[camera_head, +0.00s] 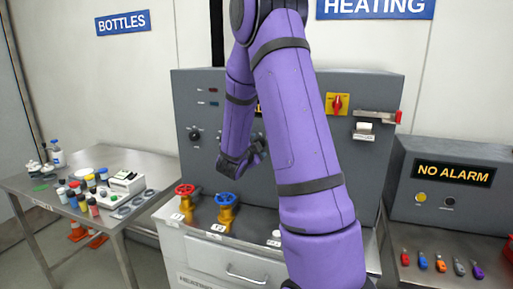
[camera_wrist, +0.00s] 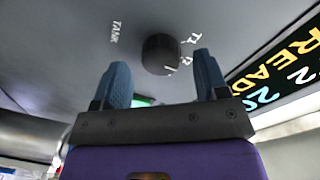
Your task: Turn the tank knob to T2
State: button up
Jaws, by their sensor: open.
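The tank knob (camera_wrist: 161,54) is a round black knob on a grey panel in the wrist view. The word TANK stands to its left. Small white marks, T1 and another partly hidden one, stand to its right. My gripper (camera_wrist: 163,76) is open, with one blue fingertip on each side of the picture. The knob shows in the gap between the fingertips, a little beyond them; I cannot tell whether they touch it. The knob's pointer direction is not clear. In the head view my arm reaches to the grey panel (camera_head: 190,92) and hides part of it.
The panel also has another black knob (camera_head: 195,135), a red switch on yellow (camera_head: 337,104) and a red-ended lever (camera_head: 377,117). Red (camera_head: 185,190) and blue (camera_head: 225,199) valve wheels stand below. A lit display (camera_wrist: 275,80) is right in the wrist view. A bottle table (camera_head: 140,160) stands left.

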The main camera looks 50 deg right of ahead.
jog(key=v, duration=0.9)
jog(key=shift+a, duration=0.4)
jog(key=shift+s+r, duration=0.1)
jog(key=a+r+n+t+y, duration=0.3)
jog(key=a+r+n+y, duration=0.2)
jog(key=a+n+y, duration=0.3)
jog(key=a+r+n+t+y, duration=0.3)
jog(key=a+r+n+y, duration=0.15)
jog(key=a, duration=0.55)
jog(key=s+a+n+g+y, duration=0.2)
jog(key=s+n, duration=0.4)
jog(key=s, duration=0.5)
jog(key=s+a+r+n+g+y, duration=0.1)
jog(key=s+a+n+g, duration=0.3)
jog(key=s, duration=0.7)
jog(key=n+y, duration=0.1)
jog(key=n, duration=0.1)
jog(key=shift+a+r+n+g, duration=0.25)
jog(key=shift+a+n+g, duration=0.05)
jog(key=shift+n+g, duration=0.1)
